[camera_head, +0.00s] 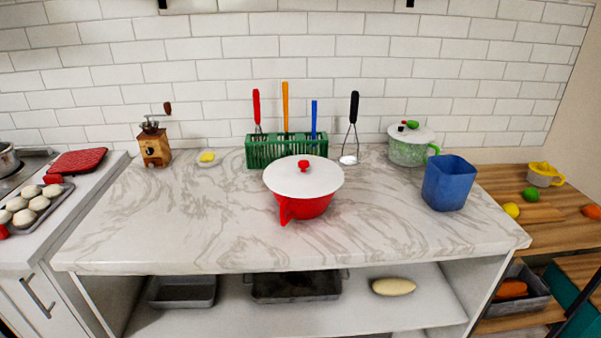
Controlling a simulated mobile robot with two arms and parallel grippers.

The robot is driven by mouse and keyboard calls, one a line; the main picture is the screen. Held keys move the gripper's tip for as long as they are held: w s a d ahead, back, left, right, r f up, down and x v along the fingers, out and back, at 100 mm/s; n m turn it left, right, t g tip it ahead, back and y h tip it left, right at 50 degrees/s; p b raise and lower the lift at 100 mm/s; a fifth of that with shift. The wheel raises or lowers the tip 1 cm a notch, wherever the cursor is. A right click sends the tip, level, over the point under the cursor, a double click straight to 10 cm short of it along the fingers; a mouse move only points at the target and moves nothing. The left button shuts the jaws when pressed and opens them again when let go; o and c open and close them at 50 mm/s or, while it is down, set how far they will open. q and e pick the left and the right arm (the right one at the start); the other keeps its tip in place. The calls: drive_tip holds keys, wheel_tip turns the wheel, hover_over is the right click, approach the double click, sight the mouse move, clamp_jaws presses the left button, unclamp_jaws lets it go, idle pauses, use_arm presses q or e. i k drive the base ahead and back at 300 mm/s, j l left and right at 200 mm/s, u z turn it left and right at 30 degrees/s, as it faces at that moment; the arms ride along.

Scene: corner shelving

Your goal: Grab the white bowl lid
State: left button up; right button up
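A white lid (290,181) with a small red knob (303,165) sits on a red bowl (303,208) in the middle of the marble counter. The red bowl has a red handle pointing toward the front. A second white lid (407,133), with a green and red knob, sits on a green speckled pot (407,154) at the back right of the counter. Neither of my grippers shows in the head view.
A green rack (262,153) with several coloured-handled utensils stands behind the red bowl. A blue container (448,184) stands to the right. A wooden grinder (154,149) and a yellow item on a small dish (207,158) are at the left. The counter's front and left are clear.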

sight(298, 175)
drive_tip(key=i+j+z, duration=0.25)
drive_tip(key=z, duration=0.15)
drive_tip(key=i+j+z, duration=0.2)
drive_tip(key=j+z, duration=0.2)
drive_tip(key=j, duration=0.1)
